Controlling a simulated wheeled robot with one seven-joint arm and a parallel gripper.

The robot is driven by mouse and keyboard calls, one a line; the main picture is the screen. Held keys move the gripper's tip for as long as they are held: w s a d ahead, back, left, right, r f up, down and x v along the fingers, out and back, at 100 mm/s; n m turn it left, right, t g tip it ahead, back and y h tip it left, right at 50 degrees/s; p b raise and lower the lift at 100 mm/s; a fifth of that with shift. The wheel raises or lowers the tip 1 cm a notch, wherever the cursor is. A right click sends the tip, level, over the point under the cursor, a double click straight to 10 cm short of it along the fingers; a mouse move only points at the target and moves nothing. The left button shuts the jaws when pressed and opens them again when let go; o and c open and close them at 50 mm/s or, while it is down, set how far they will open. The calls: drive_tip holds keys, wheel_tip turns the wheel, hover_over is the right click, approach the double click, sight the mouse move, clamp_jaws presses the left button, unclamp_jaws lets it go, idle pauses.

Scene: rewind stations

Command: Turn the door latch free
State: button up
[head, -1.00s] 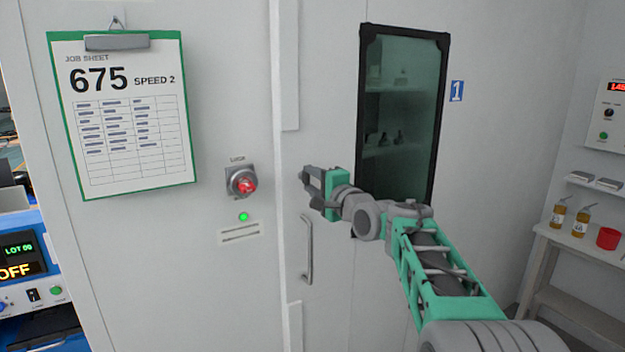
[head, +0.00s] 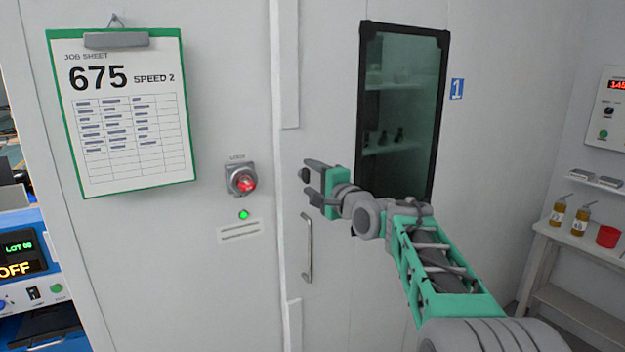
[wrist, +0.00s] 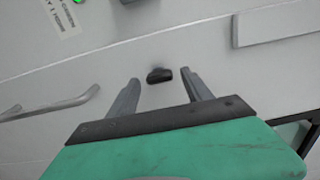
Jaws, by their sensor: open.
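The door latch is a small dark knob (head: 304,174) on the white door, above the door handle. In the wrist view the dark latch (wrist: 159,75) lies between the lines of the two fingers, at or just past their tips. My gripper (head: 309,177) is open and empty, its fingers spread one above the other in the head view. The gripper also shows in the wrist view (wrist: 162,82), with a finger on either side of the latch. I cannot tell whether either finger touches it.
A vertical bar handle (head: 308,248) is below the latch. Left of the door are a red lock knob (head: 245,183), a lit green lamp (head: 243,215) and a job sheet clipboard (head: 125,120). A dark-framed window (head: 440,110) is to the right. A shelf table (head: 560,237) holds bottles and a red cup.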

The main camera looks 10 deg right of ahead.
drive_tip(key=b+v, duration=0.2)
drive_tip(key=v, duration=0.5)
drive_tip(key=shift+s+d, duration=0.15)
drive_tip(key=shift+s, duration=0.2)
